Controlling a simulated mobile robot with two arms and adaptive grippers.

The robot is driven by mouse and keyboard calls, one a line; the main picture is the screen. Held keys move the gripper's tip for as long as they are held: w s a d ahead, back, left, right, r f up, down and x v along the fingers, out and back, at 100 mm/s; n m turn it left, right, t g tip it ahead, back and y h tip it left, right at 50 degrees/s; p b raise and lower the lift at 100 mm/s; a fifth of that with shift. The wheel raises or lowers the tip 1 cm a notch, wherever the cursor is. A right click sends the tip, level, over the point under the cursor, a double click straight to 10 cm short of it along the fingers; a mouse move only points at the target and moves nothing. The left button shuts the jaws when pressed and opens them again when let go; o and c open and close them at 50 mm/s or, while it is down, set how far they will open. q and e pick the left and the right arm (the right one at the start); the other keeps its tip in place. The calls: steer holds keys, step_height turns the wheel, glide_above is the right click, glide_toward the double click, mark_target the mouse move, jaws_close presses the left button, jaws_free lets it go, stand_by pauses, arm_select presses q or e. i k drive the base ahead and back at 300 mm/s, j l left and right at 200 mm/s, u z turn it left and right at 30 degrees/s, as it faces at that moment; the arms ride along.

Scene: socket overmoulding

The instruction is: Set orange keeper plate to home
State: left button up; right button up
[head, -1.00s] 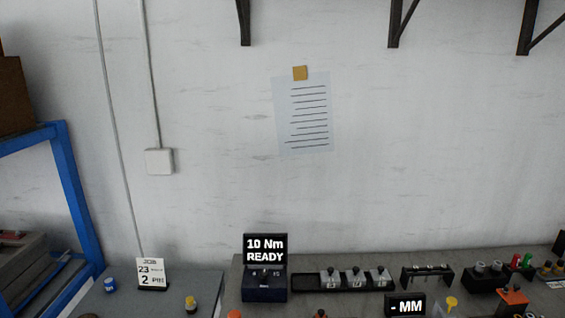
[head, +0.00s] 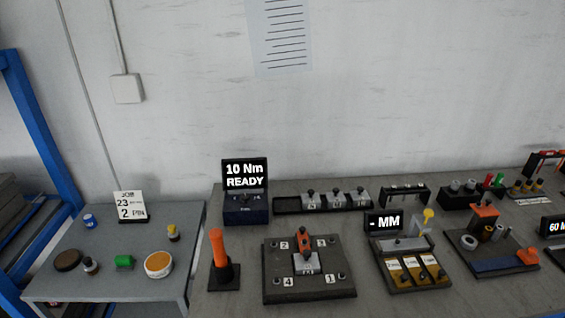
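An elongated orange part (head: 305,242) sits on a silver block in the middle of a dark fixture plate (head: 325,288) with corner labels, of which 1, 2 and 4 read clearly. Another orange block (head: 485,212) stands at the back of a dark fixture (head: 464,243) further right. I cannot tell for sure which of them is the keeper plate, and no place marked home can be made out. Neither of my grippers is in the head view.
An orange-handled tool (head: 217,246) stands upright in a black holder left of the numbered fixture. A "10 Nm READY" display (head: 245,175) and a "- MM" display (head: 386,223) stand behind. A lower grey side table (head: 120,284) holds small jars and a job card.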

mark_target(486, 210)
steer(key=z, duration=1.5)
steer(key=i+l+u, duration=0.1)
steer(key=u, duration=0.3)
steer(key=i+l+u, duration=0.1)
steer(key=l+u, duration=0.15)
steer(key=u, duration=0.15)
steer(key=l+u, duration=0.2)
steer(key=u, duration=0.15)
steer(key=l+u, duration=0.2)
steer(key=u, duration=0.2)
steer(key=i+l, duration=0.05)
